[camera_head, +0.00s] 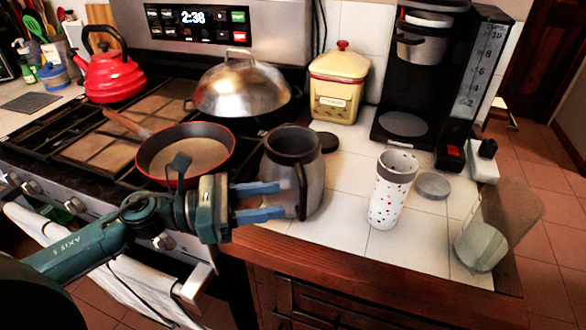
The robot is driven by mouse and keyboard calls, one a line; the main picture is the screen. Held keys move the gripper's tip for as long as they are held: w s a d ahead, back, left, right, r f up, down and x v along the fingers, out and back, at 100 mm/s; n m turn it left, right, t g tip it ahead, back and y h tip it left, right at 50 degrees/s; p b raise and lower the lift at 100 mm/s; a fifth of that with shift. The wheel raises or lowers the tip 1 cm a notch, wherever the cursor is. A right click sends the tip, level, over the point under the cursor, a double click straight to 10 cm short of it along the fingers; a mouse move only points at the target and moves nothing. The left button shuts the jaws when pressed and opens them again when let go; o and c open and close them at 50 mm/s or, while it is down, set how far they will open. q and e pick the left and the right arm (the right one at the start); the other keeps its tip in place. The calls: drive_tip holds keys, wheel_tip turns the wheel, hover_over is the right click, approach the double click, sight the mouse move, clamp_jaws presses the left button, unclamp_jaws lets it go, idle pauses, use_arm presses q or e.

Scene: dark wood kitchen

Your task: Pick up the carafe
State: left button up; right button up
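The carafe (279,168) is a dark grey, open-topped jug with a black handle facing the front right. It stands upright at the left end of the tiled counter, beside the stove. My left gripper (283,200) comes in from the left with its two blue fingers apart. The fingers overlap the lower front of the carafe in the head view, with the tips close to the handle. Nothing shows clamped between them, and I cannot tell whether they touch the carafe. My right gripper is not in view.
A red-rimmed pan (190,158) and a domed steel lid (243,90) are on the stove. A speckled cup (391,190), a translucent container (497,225), a yellow canister (338,84) and a black coffee maker (418,75) stand on the counter. Bare tiles lie right of the carafe.

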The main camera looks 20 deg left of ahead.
sight(302, 221)
use_arm(q)
drive_tip(key=shift+w+d, duration=0.3)
drive_tip(key=shift+d, duration=0.25)
drive_tip(key=p+x, duration=0.1)
drive_tip(key=x, duration=0.1)
drive_tip(key=p+x, duration=0.1)
drive_tip(key=x, duration=0.1)
drive_tip(key=shift+w+d+r+p, duration=0.15)
drive_tip(key=shift+w+r+p, duration=0.05)
drive_tip(key=shift+w+p, duration=0.15)
drive_tip(key=shift+w+d+f, duration=0.15)
drive_tip(key=shift+d+f, duration=0.05)
drive_tip(key=shift+d, duration=0.15)
clamp_jaws()
idle(0.5)
drive_tip(key=shift+r, duration=0.2)
